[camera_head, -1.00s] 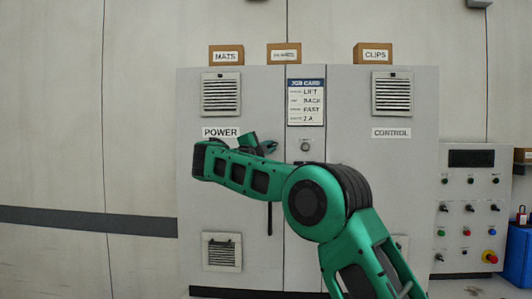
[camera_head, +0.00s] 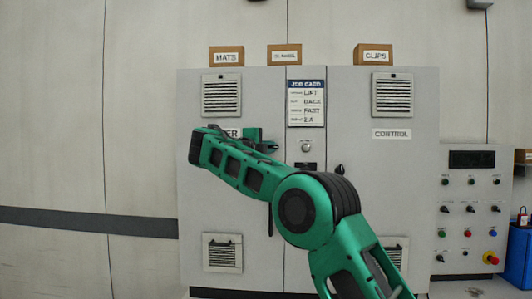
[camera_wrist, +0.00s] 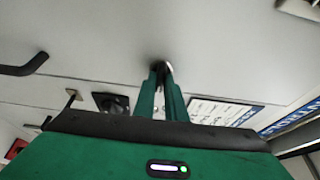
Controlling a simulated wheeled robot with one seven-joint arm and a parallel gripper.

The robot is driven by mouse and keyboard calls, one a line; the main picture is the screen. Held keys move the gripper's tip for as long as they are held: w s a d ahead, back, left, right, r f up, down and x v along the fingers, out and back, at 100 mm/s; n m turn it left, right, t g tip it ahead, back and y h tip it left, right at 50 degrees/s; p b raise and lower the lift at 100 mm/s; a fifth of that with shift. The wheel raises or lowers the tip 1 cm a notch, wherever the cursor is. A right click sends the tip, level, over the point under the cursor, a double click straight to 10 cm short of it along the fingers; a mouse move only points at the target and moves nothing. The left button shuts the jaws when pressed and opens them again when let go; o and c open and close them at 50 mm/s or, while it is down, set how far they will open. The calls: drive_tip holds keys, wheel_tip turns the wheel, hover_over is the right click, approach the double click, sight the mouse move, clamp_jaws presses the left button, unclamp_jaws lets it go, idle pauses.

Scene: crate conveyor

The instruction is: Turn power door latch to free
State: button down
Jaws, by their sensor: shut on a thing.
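The grey cabinet's left door (camera_head: 230,185), under the partly covered POWER label (camera_head: 232,134), faces me. My gripper (camera_head: 271,147) is at this door's right edge, just left of the middle panel. In the wrist view my gripper (camera_wrist: 161,78) has its two green fingers close together, shut on the power door latch (camera_wrist: 167,68). Only a small bright piece and a dark spot of the latch show at the fingertips; which way it is turned cannot be told. In the head view my gripper and wrist hide the latch.
A black door handle (camera_wrist: 22,66) sticks out below the latch on the same door. The middle panel bears a job card (camera_head: 306,103) and a round lock (camera_head: 306,147). The CONTROL door has a dark latch (camera_head: 340,170). A button panel (camera_head: 470,205) stands at the right.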

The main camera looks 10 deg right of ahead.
drive_tip(key=shift+a+f, duration=0.1)
drive_tip(key=c, duration=1.8)
unclamp_jaws()
drive_tip(key=v, duration=1)
drive_tip(key=shift+s+a, duration=0.2)
